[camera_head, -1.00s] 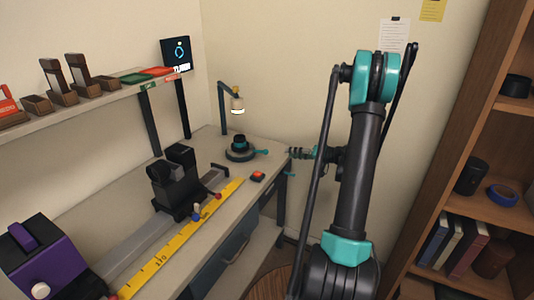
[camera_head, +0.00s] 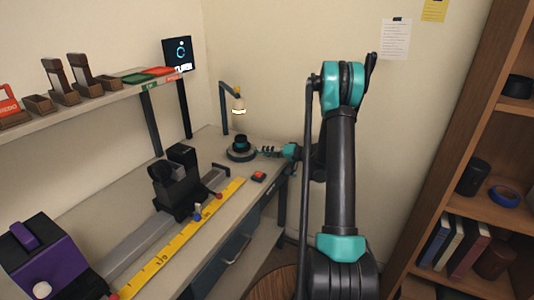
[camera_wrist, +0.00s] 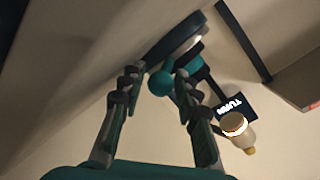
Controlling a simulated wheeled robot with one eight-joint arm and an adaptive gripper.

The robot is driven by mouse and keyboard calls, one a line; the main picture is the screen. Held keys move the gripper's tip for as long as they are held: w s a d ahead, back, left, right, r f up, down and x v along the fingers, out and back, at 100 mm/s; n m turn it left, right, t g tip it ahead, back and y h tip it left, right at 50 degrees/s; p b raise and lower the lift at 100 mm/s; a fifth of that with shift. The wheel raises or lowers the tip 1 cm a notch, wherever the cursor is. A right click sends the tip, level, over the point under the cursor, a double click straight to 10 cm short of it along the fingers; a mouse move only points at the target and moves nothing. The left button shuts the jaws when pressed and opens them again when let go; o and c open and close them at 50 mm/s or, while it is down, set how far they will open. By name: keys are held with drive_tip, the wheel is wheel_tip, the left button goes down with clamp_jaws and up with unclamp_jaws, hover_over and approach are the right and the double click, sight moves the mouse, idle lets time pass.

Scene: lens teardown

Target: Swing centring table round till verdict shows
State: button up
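The centring table (camera_head: 239,155) is a dark round base with a teal-ringed lens piece on top, at the back of the bench under a lamp. In the wrist view its dark disc (camera_wrist: 178,38) is at the top, and its teal ball knob (camera_wrist: 160,83) lies between my fingertips. My gripper (camera_head: 268,151) is at the table's right side, its fingers open either side of the knob; I cannot tell whether they touch it. The wall screen (camera_head: 178,53) shows a teal ring and a white word that looks like "TURN"; it also shows in the wrist view (camera_wrist: 236,106).
The lamp (camera_head: 238,106) stands close behind the table. A red button (camera_head: 258,176) sits in front of it. A rail with black holders (camera_head: 175,185) and a yellow ruler (camera_head: 190,232) run along the bench. A bookshelf (camera_head: 470,205) is on the right.

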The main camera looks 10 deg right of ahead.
clamp_jaws()
idle(0.5)
drive_tip(key=shift+w+d+n+g+y, duration=0.3)
drive_tip(key=shift+w+n+g+y, duration=0.15)
drive_tip(key=shift+w+n+g, duration=0.3)
drive_tip(key=shift+w+d+n+g+y, duration=0.25)
drive_tip(key=shift+w+n+g+y, duration=0.2)
drive_tip(key=shift+w+n+g, duration=0.3)
drive_tip(key=shift+w+d+n+g+y, duration=0.15)
drive_tip(key=shift+w+n+g+y, duration=0.35)
drive_tip(key=shift+w+n+g, duration=1.25)
drive_tip(key=shift+s+m+g, duration=0.15)
drive_tip(key=shift+m+g, duration=0.1)
drive_tip(key=shift+m, duration=0.1)
unclamp_jaws()
